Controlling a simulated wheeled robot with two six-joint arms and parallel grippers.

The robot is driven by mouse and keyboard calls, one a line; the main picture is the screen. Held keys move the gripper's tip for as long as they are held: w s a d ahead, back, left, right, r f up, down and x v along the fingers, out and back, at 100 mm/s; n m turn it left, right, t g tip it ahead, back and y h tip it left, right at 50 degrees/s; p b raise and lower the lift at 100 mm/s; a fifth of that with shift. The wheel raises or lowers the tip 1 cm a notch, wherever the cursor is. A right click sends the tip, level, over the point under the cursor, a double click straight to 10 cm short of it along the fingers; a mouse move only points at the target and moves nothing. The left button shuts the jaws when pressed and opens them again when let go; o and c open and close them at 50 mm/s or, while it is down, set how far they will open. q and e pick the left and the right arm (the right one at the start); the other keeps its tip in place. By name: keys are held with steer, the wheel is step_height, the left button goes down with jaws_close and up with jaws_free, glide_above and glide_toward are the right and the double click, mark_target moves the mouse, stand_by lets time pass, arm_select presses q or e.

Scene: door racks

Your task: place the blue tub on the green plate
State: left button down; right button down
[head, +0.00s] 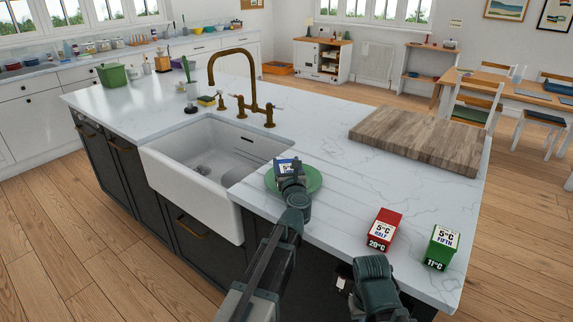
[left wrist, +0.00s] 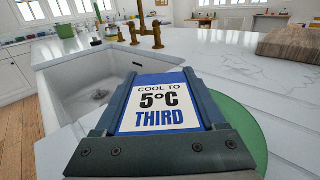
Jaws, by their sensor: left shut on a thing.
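My left gripper (head: 291,180) is shut on the blue tub (head: 287,166), which has a white label. In the left wrist view the blue tub (left wrist: 158,104) sits between the two fingers, its label reading "COOL TO 5°C THIRD". The green plate (head: 312,181) lies on the counter right of the sink, partly hidden behind the tub and gripper; its right side shows in the left wrist view (left wrist: 250,128). The tub is over the plate area; I cannot tell whether it touches the plate. Part of my right arm shows at the bottom of the head view, its jaws unclear.
A red tub (head: 384,229) and a green tub (head: 441,246) stand on the counter at the right. A wooden board (head: 420,138) lies behind them. The white sink (head: 205,165) and brass tap (head: 250,85) are left of the plate. The counter between plate and board is clear.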

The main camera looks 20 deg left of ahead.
arm_select(q)
steer(key=shift+f, duration=0.2)
jaws_free()
steer(key=shift+r, duration=0.1)
steer(key=shift+r, duration=0.2)
steer(key=shift+r+p, duration=0.5)
steer(key=shift+p, duration=0.25)
steer(key=v, duration=1.2)
steer(key=shift+f, duration=0.1)
